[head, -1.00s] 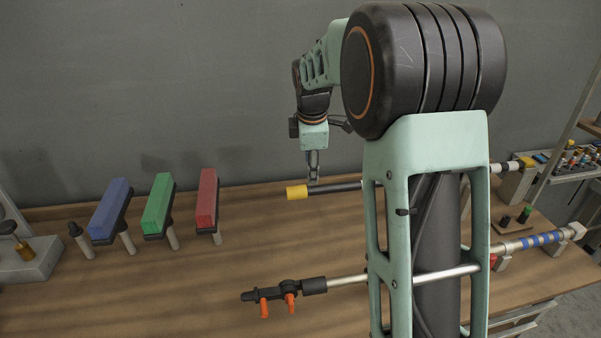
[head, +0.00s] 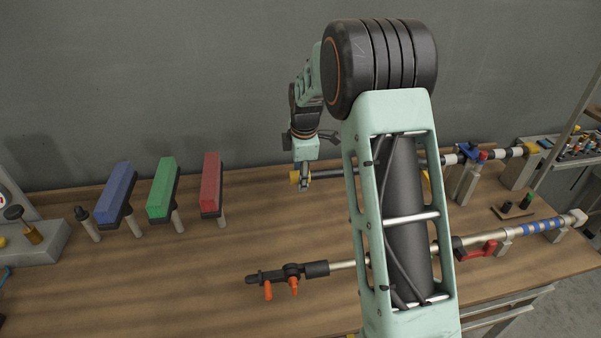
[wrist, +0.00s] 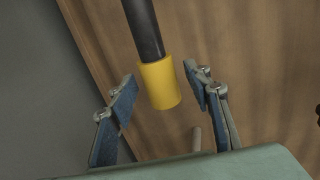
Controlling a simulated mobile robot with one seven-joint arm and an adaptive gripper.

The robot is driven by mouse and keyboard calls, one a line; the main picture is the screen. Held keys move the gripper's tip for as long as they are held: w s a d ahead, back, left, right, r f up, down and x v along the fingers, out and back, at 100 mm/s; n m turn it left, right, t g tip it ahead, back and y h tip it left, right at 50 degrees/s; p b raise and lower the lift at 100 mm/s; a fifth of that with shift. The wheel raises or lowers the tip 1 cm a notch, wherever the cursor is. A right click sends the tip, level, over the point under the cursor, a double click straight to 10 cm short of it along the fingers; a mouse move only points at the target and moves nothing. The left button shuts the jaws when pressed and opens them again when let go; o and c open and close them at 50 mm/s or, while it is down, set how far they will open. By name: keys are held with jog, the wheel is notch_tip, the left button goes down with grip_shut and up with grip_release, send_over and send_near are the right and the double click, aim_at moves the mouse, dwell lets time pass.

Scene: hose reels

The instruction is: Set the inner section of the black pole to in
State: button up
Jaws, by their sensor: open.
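The black pole (head: 330,174) lies level above the bench at the back, with a yellow cap at its left end. In the wrist view the dark pole (wrist: 143,28) runs down to its yellow cap (wrist: 160,84). My gripper (head: 304,184) is at the cap in the head view and partly covers it. In the wrist view my gripper (wrist: 161,92) is open, with one blue-padded finger on each side of the cap and a gap on both sides. My arm hides part of the pole; its farther part (head: 497,154) shows to the right, with white bands.
A second, silvery pole (head: 343,265) with a black head and orange levers lies nearer the front. Blue (head: 116,195), green (head: 161,187) and red (head: 211,180) blocks stand on posts to the left. A blue-and-red clamp (head: 471,153) sits on the black pole at right.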

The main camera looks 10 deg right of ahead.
grip_shut()
dwell(0.4)
jog(key=d+b, duration=0.1)
jog(key=d, duration=1.7)
jog(key=shift+d, duration=0.1)
grip_release()
jog(key=shift+r, duration=0.1)
